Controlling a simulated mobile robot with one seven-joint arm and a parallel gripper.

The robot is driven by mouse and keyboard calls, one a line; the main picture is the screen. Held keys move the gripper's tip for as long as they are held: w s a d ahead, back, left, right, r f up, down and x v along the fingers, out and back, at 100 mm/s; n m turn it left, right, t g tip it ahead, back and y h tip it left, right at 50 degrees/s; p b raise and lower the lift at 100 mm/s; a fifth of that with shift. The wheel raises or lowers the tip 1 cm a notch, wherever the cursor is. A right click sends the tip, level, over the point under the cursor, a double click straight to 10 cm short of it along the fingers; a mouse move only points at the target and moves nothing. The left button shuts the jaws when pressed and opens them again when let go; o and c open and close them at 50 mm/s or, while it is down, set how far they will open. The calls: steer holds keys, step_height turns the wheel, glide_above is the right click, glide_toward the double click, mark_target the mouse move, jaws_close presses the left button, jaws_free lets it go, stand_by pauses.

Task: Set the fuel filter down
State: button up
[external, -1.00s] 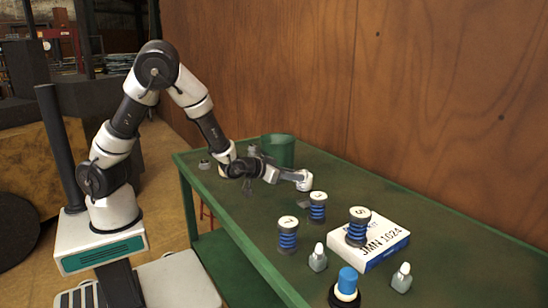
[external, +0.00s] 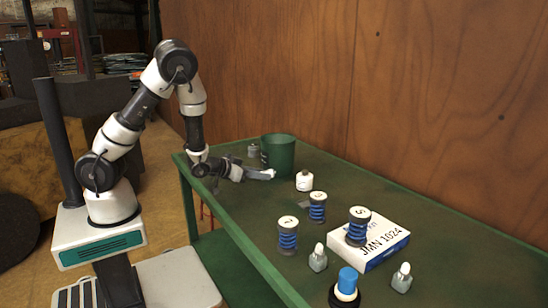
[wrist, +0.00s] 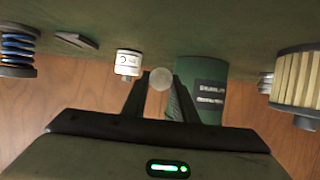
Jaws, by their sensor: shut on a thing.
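My gripper (external: 258,175) is over the far left part of the green table, in front of the dark green bin. In the wrist view its two dark fingers (wrist: 159,88) are shut on a small pale round thing (wrist: 160,78), seen end-on, which I take for the fuel filter. Its body is mostly hidden by the fingers. In the external view a whitish end (external: 268,173) shows at the fingertips. I cannot tell whether it touches the table.
The green bin (external: 277,155) stands behind the gripper and a white jar (external: 304,182) to its right. Blue springs (external: 288,236), a box (external: 375,247) and small bottles (external: 318,258) stand nearer. A pleated filter (wrist: 297,78) shows at the wrist view's right. The table's left edge is close.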

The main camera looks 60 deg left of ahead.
step_height(320, 180, up, 19)
steer(key=p, duration=1.7)
steer(key=shift+f, duration=0.2)
steer(key=b, duration=1.5)
glide_above(287, 183)
step_height(287, 183, down, 5)
step_height(287, 183, down, 18)
steer(key=b, duration=0.3)
